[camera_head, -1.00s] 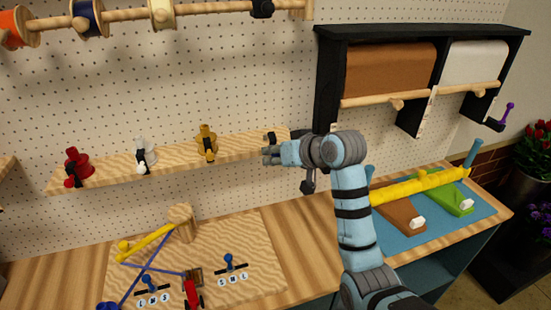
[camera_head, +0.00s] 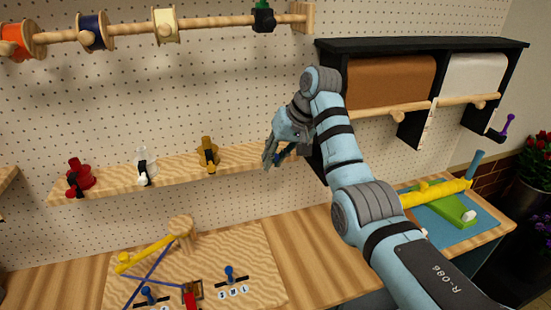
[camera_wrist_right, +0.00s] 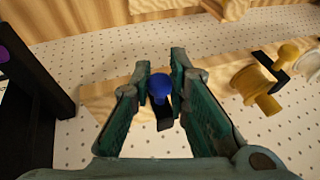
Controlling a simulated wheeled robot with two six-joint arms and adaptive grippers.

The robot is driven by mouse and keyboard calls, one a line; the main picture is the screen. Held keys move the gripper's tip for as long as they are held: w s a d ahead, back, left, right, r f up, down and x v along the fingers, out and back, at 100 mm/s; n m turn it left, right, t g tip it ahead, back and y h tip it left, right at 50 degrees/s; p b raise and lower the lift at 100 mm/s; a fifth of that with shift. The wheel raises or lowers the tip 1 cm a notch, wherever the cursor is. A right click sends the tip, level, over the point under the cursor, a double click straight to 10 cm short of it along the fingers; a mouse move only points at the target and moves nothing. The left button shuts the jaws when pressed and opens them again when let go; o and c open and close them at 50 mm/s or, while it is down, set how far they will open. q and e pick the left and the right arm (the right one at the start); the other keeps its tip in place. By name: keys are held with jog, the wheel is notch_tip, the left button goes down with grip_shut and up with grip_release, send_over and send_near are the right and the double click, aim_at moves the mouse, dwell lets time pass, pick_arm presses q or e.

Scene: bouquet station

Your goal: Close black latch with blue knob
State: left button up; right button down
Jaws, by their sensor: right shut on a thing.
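The blue knob (camera_wrist_right: 159,88) shows in the right wrist view between the two green-padded fingers of my right gripper (camera_wrist_right: 161,75). The black latch (camera_wrist_right: 165,120) extends from the knob, in front of the pale wooden shelf. In the head view my right gripper (camera_head: 270,155) points down at the right end of that shelf (camera_head: 240,157), and its fingers largely hide the latch and knob. The gripper is shut on the blue knob. My left gripper is not in view.
On the shelf, left of my gripper, stand yellow (camera_head: 208,153), clear (camera_head: 145,167) and red (camera_head: 78,178) holders with black latches. A black paper-roll rack (camera_head: 420,45) is close on the right. The wooden board (camera_head: 255,265) with blue pegs lies below.

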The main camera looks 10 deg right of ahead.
dwell(0.3)
jog(key=c, duration=1.5)
grip_release()
jog(key=shift+w, duration=0.1)
notch_tip(320, 180, up, 10)
jog(key=shift+r, duration=0.1)
